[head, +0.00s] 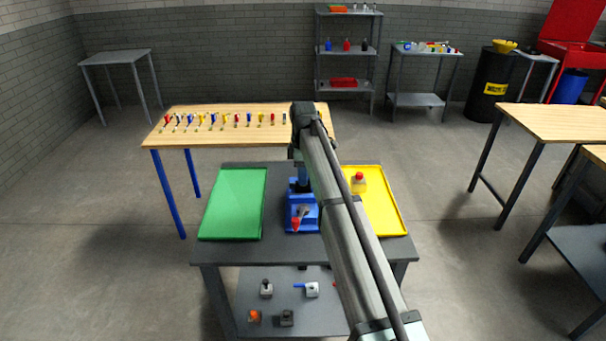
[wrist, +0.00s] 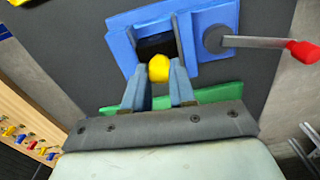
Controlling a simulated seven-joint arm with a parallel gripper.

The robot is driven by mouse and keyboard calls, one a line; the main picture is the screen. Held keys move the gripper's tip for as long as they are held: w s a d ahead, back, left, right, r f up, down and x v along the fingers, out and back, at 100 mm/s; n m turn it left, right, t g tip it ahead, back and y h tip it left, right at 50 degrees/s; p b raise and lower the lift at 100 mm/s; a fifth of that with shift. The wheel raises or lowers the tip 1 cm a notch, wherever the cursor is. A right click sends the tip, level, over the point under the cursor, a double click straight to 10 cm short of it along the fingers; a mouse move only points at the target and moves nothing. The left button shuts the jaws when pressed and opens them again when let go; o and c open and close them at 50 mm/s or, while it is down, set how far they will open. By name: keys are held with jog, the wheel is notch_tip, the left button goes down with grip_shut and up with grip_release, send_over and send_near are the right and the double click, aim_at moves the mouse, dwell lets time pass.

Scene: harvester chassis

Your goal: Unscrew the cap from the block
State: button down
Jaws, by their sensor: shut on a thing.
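The yellow cap (wrist: 158,67) sits between the fingertips of my gripper (wrist: 159,82) in the wrist view, and the gripper is shut on it. The cap is over the opening of a blue vise (wrist: 204,24), which also shows in the head view (head: 302,222). A dark shape (wrist: 155,45) lies in the opening just behind the cap. I cannot tell whether it is the block or the empty gap, nor whether the cap touches it. In the head view my arm hides the cap and most of the gripper.
The vise's red-ended handle (wrist: 265,43) sticks out to the right in the wrist view. A green tray (head: 234,205) lies empty left of the vise. A yellow tray (head: 385,215) on the right holds a pale block with a red cap (head: 358,182).

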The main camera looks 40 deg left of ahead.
jog(key=n, duration=0.4)
jog(key=shift+n, duration=0.6)
jog(key=shift+n, duration=2.6)
jog(key=shift+n, duration=0.7)
jog(key=n, duration=0.3)
jog(key=shift+n, duration=0.4)
